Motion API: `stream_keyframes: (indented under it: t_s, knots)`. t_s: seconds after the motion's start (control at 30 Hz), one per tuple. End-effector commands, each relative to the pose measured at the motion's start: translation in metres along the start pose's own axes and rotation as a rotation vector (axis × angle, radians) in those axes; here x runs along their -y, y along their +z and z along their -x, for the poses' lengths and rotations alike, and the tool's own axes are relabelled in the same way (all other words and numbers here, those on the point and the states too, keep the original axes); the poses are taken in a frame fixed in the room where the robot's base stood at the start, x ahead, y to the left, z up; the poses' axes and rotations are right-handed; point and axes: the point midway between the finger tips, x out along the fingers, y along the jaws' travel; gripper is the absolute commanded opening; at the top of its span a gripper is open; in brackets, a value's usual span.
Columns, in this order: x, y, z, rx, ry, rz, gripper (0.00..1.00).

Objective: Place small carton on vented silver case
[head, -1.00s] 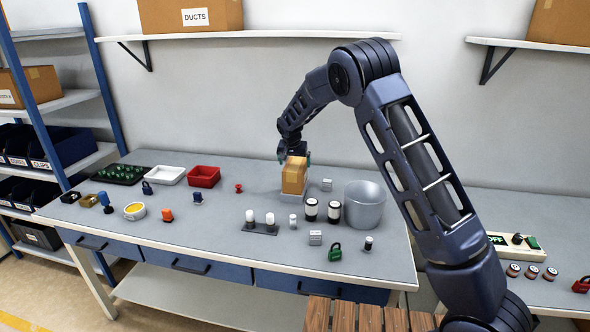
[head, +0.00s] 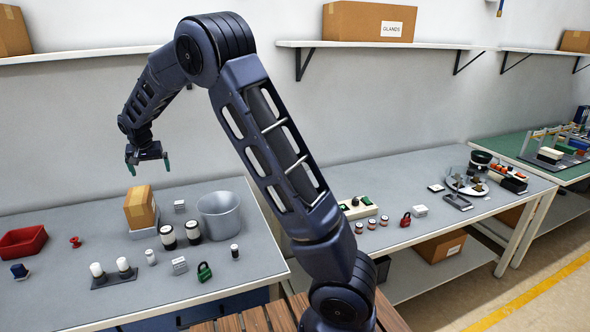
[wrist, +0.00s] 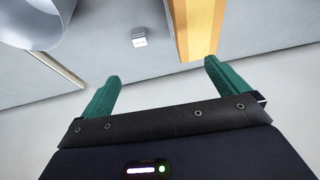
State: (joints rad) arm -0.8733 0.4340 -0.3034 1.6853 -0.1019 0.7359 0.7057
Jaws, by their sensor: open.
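The small carton (head: 140,208) is a tan cardboard box with a lighter tape strip. It rests on top of the silver case (head: 146,233), a low pale block mostly hidden under it; its vents cannot be made out. My gripper (head: 149,166) is open and empty, with green fingertips, a little above the carton and apart from it. In the wrist view the open fingers (wrist: 160,72) have nothing between them, and part of the carton (wrist: 201,28) shows at the upper right.
A grey bucket (head: 222,222) stands right of the carton. Dark jars with white tops (head: 180,234) stand close in front. A small silver box (head: 179,206), a green padlock (head: 204,271) and a red tray (head: 22,243) are also on the bench. A wall shelf (head: 385,45) is above.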

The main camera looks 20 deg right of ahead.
Motion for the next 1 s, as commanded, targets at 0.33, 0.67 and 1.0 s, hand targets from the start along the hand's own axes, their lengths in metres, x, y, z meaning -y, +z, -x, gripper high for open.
stream_keyframes:
  t_s: [0.33,0.67,1.0]
  knots:
    - [-0.142,0.006,0.087,0.031,-0.036,-0.037,0.99]
    - [-0.255,0.053,0.157,0.035,-0.059,-0.040,0.99]
    - [-0.343,0.132,0.212,0.016,-0.066,-0.027,0.99]
